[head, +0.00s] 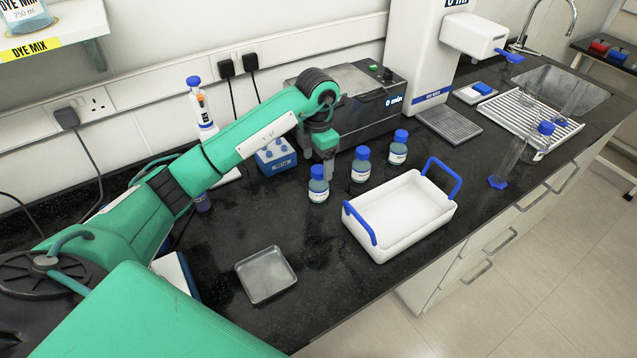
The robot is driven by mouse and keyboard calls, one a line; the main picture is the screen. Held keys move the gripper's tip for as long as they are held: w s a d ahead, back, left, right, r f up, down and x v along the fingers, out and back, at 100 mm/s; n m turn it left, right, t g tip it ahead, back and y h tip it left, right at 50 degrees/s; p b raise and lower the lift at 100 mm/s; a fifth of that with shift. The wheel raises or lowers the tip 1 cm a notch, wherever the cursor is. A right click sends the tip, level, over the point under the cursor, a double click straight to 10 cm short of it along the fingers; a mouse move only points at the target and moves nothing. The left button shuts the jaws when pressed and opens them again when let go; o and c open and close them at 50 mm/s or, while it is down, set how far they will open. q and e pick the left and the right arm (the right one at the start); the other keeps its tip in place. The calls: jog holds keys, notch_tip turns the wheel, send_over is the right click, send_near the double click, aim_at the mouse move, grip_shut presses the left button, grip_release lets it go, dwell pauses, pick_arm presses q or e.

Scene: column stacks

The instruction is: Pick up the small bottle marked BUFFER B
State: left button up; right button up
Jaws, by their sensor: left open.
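Three small blue-capped bottles stand upright in a slanting row on the black bench: a left bottle (318,190), a middle bottle (361,168) and a right bottle (398,153). Each has a pale label, but the print is too small to read, so I cannot tell which is BUFFER B. My left gripper (325,168) points down with open jaws at the left bottle's cap, between it and the middle bottle. It holds nothing. I cannot tell whether it touches the left bottle. My right gripper is out of view.
A white tray (388,244) with blue handles stands in front of the bottles. A shallow clear dish (265,274) lies nearer me. A dark machine (366,103) and a blue rack (277,158) stand behind. The bench between dish and tray is clear.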

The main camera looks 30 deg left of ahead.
aim_at(319, 178)
pick_arm(q)
jog(key=shift+f, duration=0.8)
jog(key=shift+d+f+p, duration=0.1)
jog(key=shift+f+p, duration=0.35)
jog(key=shift+p, duration=0.15)
jog(key=f, duration=0.1)
jog(key=f+p, duration=0.1)
jog(key=f, duration=0.1)
jog(key=shift+w+f+p, duration=0.2)
jog(key=shift+f+p, duration=0.05)
jog(key=shift+p, duration=0.05)
jog(key=shift+f, duration=0.4)
jog(key=c, duration=1.1)
jog(key=shift+c, duration=0.3)
jog(key=shift+r, duration=0.15)
